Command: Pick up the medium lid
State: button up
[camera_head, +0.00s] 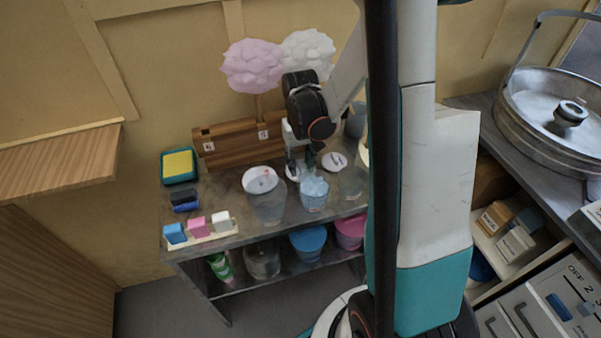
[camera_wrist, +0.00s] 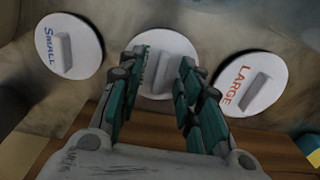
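The medium lid (camera_wrist: 172,42) is a white disc with a raised grey handle and partly covered green lettering, in the middle of the wrist view. My gripper (camera_wrist: 160,70) is open, its teal fingers either side of the handle with gaps showing. Whether the fingertips reach down to the handle I cannot tell. In the head view my gripper (camera_head: 302,168) points down over the counter, and the medium lid (camera_head: 292,174) is mostly hidden behind it. The small lid (camera_wrist: 85,50), with blue lettering, lies left in the wrist view. The large lid (camera_wrist: 262,70), with red lettering, lies right.
Translucent tubs (camera_head: 267,207) and a tub with pale blue contents (camera_head: 314,196) stand in front of the lids. A wooden rack (camera_head: 230,146) holding cotton candy (camera_head: 252,66) stands behind. A sponge tray (camera_head: 179,166) is at the left.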

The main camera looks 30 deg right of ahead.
grip_shut()
jog(key=shift+r, duration=0.1)
